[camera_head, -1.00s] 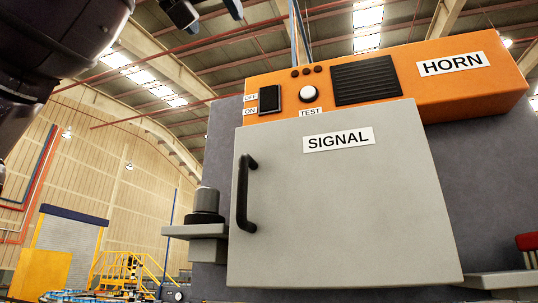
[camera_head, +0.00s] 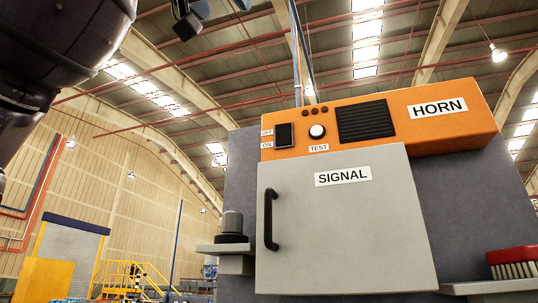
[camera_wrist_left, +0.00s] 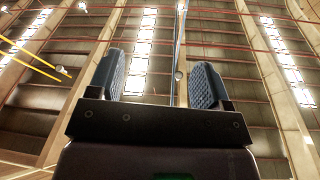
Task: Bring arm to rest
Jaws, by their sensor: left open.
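My left arm (camera_head: 60,50) fills the upper left of the head view, raised high. My left gripper (camera_head: 213,13) shows only partly at the top edge of that view, up against the roof and clear of the cabinet. In the left wrist view the left gripper (camera_wrist_left: 160,78) has its two blue padded fingers wide apart. Nothing is between them but the distant ceiling. My right gripper is not in view.
A grey cabinet with a closed SIGNAL door (camera_head: 345,225), black handle (camera_head: 270,219) and orange HORN box (camera_head: 380,122) stands at the right. A dark cylinder (camera_head: 232,225) sits on its left shelf, a red brush (camera_head: 512,262) on its right shelf. Open hall lies left.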

